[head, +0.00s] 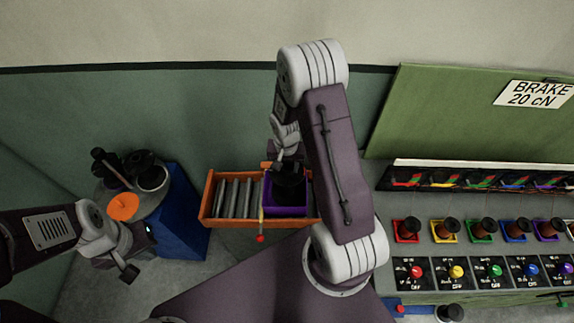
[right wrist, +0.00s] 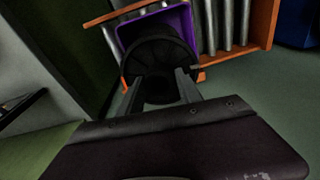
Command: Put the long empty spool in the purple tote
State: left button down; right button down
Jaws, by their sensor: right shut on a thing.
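The purple tote (head: 287,209) sits in the right part of an orange wooden rack; it also shows at the top of the right wrist view (right wrist: 183,18). My right gripper (right wrist: 160,95) is shut on a black spool (right wrist: 158,53), its fingers on either side. The spool is over the tote, its dark round flange (head: 289,180) covering part of the opening in the head view. I cannot tell how far it reaches inside. My left gripper (head: 135,262) is at the lower left, away from the tote; its jaws are unclear.
The orange rack (head: 207,205) holds several grey slats left of the tote. A blue bin (head: 180,225) and a round stand with dark spools (head: 150,175) are at the left. A bench with coloured spool stations (head: 455,232) is at the right.

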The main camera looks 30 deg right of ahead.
jog(key=shift+w+f, duration=0.15)
jog(key=shift+f, duration=0.05)
jog(key=shift+f+b, duration=0.25)
jog(key=shift+b, duration=0.1)
jog(key=shift+f+b, duration=0.35)
jog(key=shift+f, duration=0.05)
jog(key=c, duration=0.8)
grip_release()
jog(key=shift+r, duration=0.1)
